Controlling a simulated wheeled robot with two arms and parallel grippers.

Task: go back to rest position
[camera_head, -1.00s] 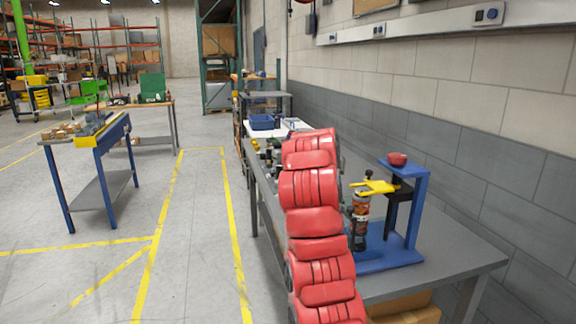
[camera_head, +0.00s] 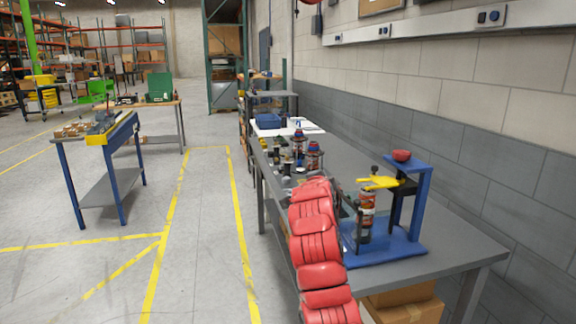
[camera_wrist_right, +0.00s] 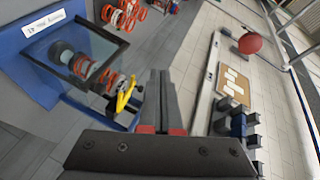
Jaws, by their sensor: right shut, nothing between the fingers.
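My right arm, with red covers, reaches up from the bottom of the head view, over the front edge of the grey workbench (camera_head: 440,237). Its gripper cannot be made out there. In the right wrist view my right gripper (camera_wrist_right: 163,75) has its two dark fingers together, with nothing between them. A blue press-like stand (camera_head: 418,215) with a red knob (camera_head: 401,155) and a yellow fork (camera_head: 379,183) stands on the bench, right of the arm. A black and orange cylindrical part (camera_head: 366,213) stands upright below the fork. My left gripper is out of view.
Several small bottles and parts (camera_head: 314,155) lie farther back on the bench, near a blue bin (camera_head: 268,121). Cardboard boxes (camera_head: 408,306) sit beneath it. A block wall borders the right side. Left is open floor with yellow lines and a blue-legged table (camera_head: 79,180).

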